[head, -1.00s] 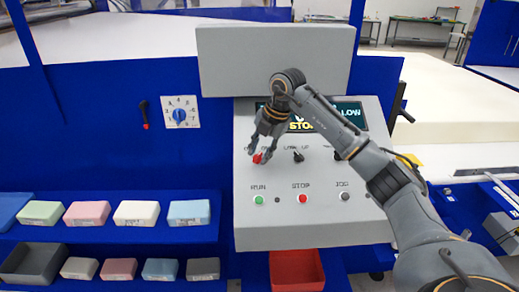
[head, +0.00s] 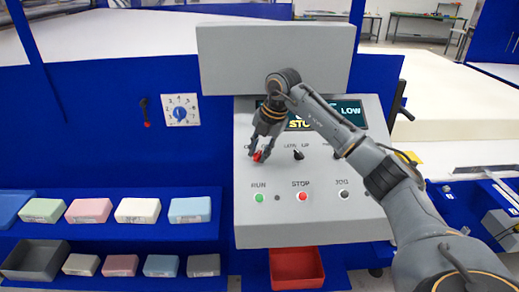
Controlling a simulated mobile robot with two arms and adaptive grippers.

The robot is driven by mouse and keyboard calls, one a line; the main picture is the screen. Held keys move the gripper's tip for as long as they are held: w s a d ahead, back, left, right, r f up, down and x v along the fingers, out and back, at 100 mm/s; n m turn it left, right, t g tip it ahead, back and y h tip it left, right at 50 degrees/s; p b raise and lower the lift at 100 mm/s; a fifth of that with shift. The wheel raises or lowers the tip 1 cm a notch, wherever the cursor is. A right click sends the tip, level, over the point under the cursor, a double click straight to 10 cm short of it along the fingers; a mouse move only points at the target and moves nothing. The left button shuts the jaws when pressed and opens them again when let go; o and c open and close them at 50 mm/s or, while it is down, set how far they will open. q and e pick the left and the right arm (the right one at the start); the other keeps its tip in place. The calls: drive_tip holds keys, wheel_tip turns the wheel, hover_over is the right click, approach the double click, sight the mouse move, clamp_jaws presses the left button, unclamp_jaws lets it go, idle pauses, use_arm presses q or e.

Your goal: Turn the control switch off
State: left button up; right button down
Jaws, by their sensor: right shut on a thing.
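The control switch (head: 258,156) is a small red-handled knob at the upper left of the sloped grey control panel (head: 310,222). My right gripper (head: 260,155) points down over it, with its fingers around the red handle and shut on it. The fingers partly cover the switch and its label, so its exact setting is hard to read. The display (head: 349,112) behind my arm shows "LOW" and part of "STOP". My left gripper is not in view.
Below the switch are a green RUN button (head: 259,198), a red STOP button (head: 303,197) and a JOG button (head: 343,195). Black switches (head: 297,154) stand to the right. Foam blocks (head: 137,210) lie on blue shelves at left. A red bin (head: 297,270) sits below the panel.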

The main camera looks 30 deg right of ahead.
drive_tip(key=n+p, duration=0.1)
drive_tip(key=n+g+p, duration=0.1)
drive_tip(key=n, duration=0.1)
drive_tip(key=shift+w+a+r+h, duration=0.1)
drive_tip(key=shift+r+h, duration=0.2)
drive_tip(key=shift+h, duration=0.1)
drive_tip(key=n+g+h+p, duration=0.1)
drive_tip(key=n, duration=0.2)
drive_tip(key=shift+w+f, duration=0.1)
drive_tip(key=n, duration=0.1)
drive_tip(key=n+g+h, duration=0.1)
drive_tip(key=n, duration=0.1)
drive_tip(key=shift+w+a+h, duration=0.1)
drive_tip(key=shift+a+h, duration=0.1)
drive_tip(key=shift+h, duration=0.1)
drive_tip(key=shift+a+f+n+h, duration=0.1)
drive_tip(key=shift+n+h, duration=0.35)
drive_tip(key=shift+n, duration=0.65)
drive_tip(key=shift+a+n+h, duration=0.1)
drive_tip(key=shift+n+h, duration=0.35)
drive_tip(key=shift+n, duration=0.65)
drive_tip(key=c, duration=1.4)
unclamp_jaws()
drive_tip(key=shift+c, duration=0.2)
